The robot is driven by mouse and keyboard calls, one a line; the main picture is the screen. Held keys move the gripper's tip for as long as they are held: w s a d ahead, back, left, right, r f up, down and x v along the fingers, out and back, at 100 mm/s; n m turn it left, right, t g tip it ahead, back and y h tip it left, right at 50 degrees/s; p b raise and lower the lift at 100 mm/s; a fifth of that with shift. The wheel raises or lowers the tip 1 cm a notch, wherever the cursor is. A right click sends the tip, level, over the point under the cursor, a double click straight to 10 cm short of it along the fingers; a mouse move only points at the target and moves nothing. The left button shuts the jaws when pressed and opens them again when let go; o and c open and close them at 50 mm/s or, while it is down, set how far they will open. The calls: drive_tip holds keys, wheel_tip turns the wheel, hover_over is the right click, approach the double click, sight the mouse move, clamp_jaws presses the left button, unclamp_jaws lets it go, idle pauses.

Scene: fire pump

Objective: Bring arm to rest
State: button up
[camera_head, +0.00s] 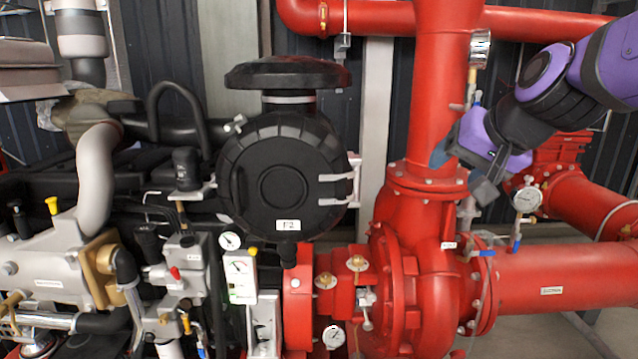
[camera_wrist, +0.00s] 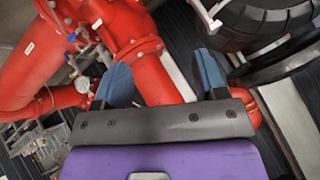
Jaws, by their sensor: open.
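My purple and black arm comes in from the upper right of the head view. My gripper (camera_head: 458,170) hangs in front of the red vertical pipe, near its flange. In the wrist view its two blue-grey fingers (camera_wrist: 162,82) stand well apart. I cannot tell how far the fingers are from the pipe.
The red pump (camera_head: 405,270) and its horizontal pipe (camera_head: 560,280) lie below my gripper. A pressure gauge (camera_head: 528,199) and thin valve lines are close on the right. A black round housing (camera_head: 280,180) and engine parts fill the left.

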drive_tip(key=s+d+f+n+g+h, duration=0.1)
drive_tip(key=s+d, duration=0.3)
drive_tip(key=s, duration=0.5)
drive_tip(key=s+d+f+n+g+h, duration=0.2)
drive_tip(key=s+d+f, duration=0.1)
drive_tip(key=s, duration=0.6)
drive_tip(key=shift+d+f, duration=0.25)
drive_tip(key=shift+d, duration=0.65)
